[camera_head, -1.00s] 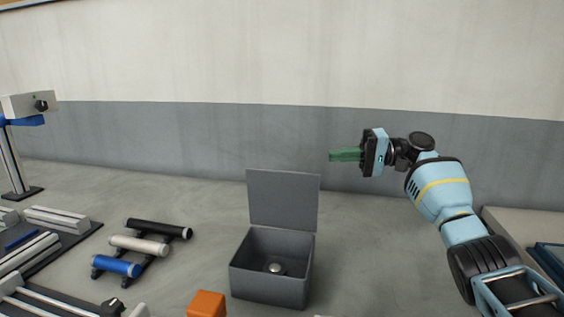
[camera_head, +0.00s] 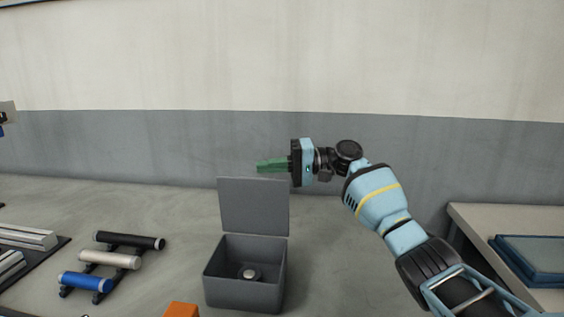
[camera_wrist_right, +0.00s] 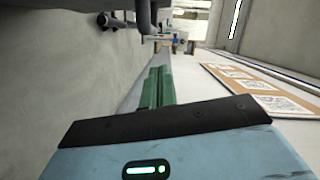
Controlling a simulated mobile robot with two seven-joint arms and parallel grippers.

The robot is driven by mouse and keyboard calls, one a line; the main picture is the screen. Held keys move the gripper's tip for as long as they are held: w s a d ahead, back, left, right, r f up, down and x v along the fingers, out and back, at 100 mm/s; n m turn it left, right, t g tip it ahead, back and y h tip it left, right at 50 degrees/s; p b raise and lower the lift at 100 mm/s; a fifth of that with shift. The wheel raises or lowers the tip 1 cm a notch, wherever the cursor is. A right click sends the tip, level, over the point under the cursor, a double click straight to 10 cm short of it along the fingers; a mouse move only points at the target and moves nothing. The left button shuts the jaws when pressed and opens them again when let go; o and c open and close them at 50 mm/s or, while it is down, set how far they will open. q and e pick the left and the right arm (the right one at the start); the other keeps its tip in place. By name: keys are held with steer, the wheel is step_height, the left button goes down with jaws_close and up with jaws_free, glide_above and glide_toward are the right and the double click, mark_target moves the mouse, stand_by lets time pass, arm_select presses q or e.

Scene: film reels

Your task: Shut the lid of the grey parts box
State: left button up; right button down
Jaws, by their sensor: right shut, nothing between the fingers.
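The grey parts box (camera_head: 243,294) stands on the table in the head view. Its lid (camera_head: 253,205) is up, roughly upright along the back edge. A small round metal part (camera_head: 249,273) lies inside the box. My right gripper (camera_head: 259,165) is shut and empty, its green fingers pointing left, just above the lid's top edge in the picture. How far it is behind or in front of the lid I cannot tell. The green fingers also show in the right wrist view (camera_wrist_right: 156,88); the box is not clear there. My left gripper is not in view.
An orange block (camera_head: 182,310) lies in front of the box. A rack with black (camera_head: 130,240), white (camera_head: 110,259) and blue (camera_head: 85,281) rollers stands to the left. Blue flat items (camera_head: 540,258) lie at the right. The wall is close behind.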

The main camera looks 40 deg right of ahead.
mark_target(256, 203)
steer(key=shift+s+a+f, duration=0.2)
steer(key=shift+s+a, duration=0.3)
steer(key=shift+s+a+f, duration=0.2)
steer(key=shift+s+a, duration=0.25)
steer(key=shift+a, duration=0.05)
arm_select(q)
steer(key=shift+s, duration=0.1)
arm_select(e)
steer(key=shift+a, duration=0.1)
